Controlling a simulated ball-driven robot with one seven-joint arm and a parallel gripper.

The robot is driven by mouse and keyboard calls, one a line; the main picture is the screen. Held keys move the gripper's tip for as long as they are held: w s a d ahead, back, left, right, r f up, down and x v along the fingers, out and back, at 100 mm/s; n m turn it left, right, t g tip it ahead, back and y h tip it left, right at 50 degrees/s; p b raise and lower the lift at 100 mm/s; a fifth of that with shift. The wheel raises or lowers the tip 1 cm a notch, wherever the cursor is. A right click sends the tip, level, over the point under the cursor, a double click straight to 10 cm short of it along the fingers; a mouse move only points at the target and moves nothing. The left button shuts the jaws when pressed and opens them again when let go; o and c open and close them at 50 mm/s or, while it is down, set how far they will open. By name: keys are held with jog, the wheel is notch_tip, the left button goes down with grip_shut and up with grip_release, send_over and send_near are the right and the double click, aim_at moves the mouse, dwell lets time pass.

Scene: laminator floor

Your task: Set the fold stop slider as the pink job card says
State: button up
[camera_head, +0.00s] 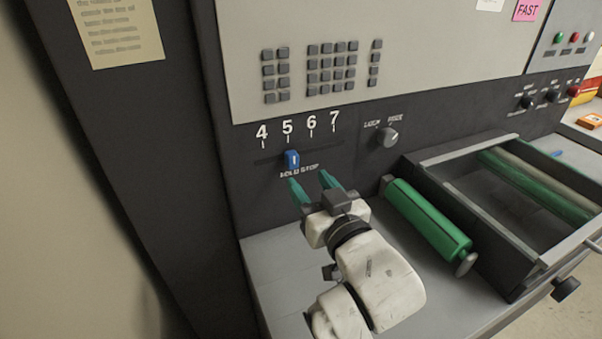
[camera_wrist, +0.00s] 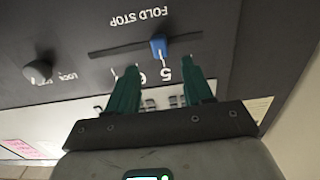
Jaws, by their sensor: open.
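The blue fold stop slider (camera_head: 292,160) sits in its slot at or close to the 5 mark, on a scale of 4 to 7. It also shows upside down in the wrist view (camera_wrist: 159,46). My gripper (camera_head: 310,179) has its green fingers apart and empty, just below and slightly right of the slider. In the wrist view its fingertips (camera_wrist: 159,65) show on both sides of the 5 and the slider, apart from it.
A knob (camera_head: 387,137) with a lock label stands right of the scale. A green roller (camera_head: 428,220) and a framed tray (camera_head: 440,165) lie to the right of my arm. A yellow note (camera_head: 116,30) hangs at upper left. Grey bench (camera_head: 275,265) is clear below.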

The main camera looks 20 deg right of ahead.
jog(key=s, duration=0.3)
jog(key=shift+s, duration=0.3)
